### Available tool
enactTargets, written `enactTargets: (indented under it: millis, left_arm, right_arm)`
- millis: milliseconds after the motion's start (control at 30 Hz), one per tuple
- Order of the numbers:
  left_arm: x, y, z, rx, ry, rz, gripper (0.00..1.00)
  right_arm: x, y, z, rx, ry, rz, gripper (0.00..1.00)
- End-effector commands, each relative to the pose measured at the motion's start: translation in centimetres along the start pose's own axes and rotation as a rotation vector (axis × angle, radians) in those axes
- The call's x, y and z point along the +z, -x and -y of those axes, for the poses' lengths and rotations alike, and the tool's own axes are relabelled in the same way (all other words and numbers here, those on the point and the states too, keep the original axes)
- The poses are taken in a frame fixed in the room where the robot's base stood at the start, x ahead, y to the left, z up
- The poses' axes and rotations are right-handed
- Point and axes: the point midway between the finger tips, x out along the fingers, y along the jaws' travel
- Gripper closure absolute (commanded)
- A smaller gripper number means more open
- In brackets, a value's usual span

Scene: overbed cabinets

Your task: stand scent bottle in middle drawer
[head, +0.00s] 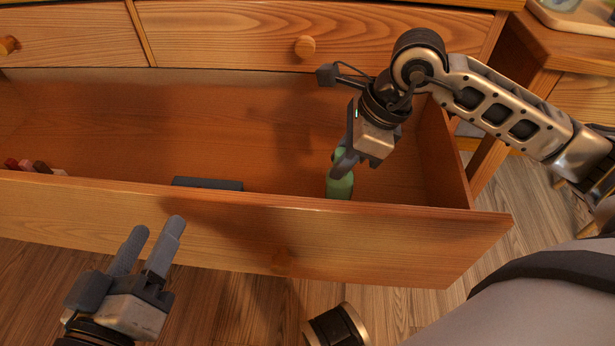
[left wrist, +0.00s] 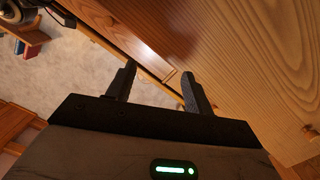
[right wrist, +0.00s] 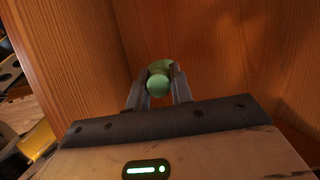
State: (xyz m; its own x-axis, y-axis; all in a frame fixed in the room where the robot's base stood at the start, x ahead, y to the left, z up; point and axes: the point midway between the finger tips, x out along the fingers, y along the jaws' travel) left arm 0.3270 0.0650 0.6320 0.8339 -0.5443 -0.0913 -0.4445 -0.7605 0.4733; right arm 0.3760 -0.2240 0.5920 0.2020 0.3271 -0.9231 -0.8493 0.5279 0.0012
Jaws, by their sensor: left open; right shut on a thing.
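The green scent bottle (head: 341,186) is inside the open drawer (head: 240,120), near its right end and close to the front panel. My right gripper (head: 343,165) is shut on the bottle from above. In the right wrist view the bottle's round green top (right wrist: 158,84) sits between the two fingers. The bottle looks about upright; its base is hidden behind the front panel, so I cannot tell whether it touches the drawer floor. My left gripper (head: 152,242) is open and empty in front of the drawer; its fingers also show in the left wrist view (left wrist: 155,88).
A dark flat object (head: 207,184) lies by the front panel, left of the bottle. Several small red and brown items (head: 35,167) sit at the drawer's left. A closed drawer with a round knob (head: 304,47) is above. The drawer's middle is clear.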

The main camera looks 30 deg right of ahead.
Motion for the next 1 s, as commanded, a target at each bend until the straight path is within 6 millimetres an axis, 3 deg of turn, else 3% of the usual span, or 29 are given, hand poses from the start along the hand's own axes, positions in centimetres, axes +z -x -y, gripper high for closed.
enactTargets:
  millis: [100,200,600,1000]
  left_arm:
    - [0.1,-0.1,0.0,0.023,0.024,-0.029,0.48]
    - [-1.5,-0.6,0.0,0.04,-0.073,-0.111,0.48]
    - [-5.2,-1.1,-0.6,0.089,-0.304,-0.327,0.48]
    - [-5.9,-1.0,-0.9,0.097,-0.339,-0.361,0.48]
  right_arm:
    - [-1.1,-2.6,-0.1,0.006,0.0,-0.002,1.0]
    - [-1.8,-4.2,-0.1,0.005,-0.001,-0.001,1.0]
    - [-3.5,-8.5,-0.1,0.004,0.001,0.0,1.0]
    - [-3.6,-8.8,0.0,0.002,0.003,0.0,1.0]
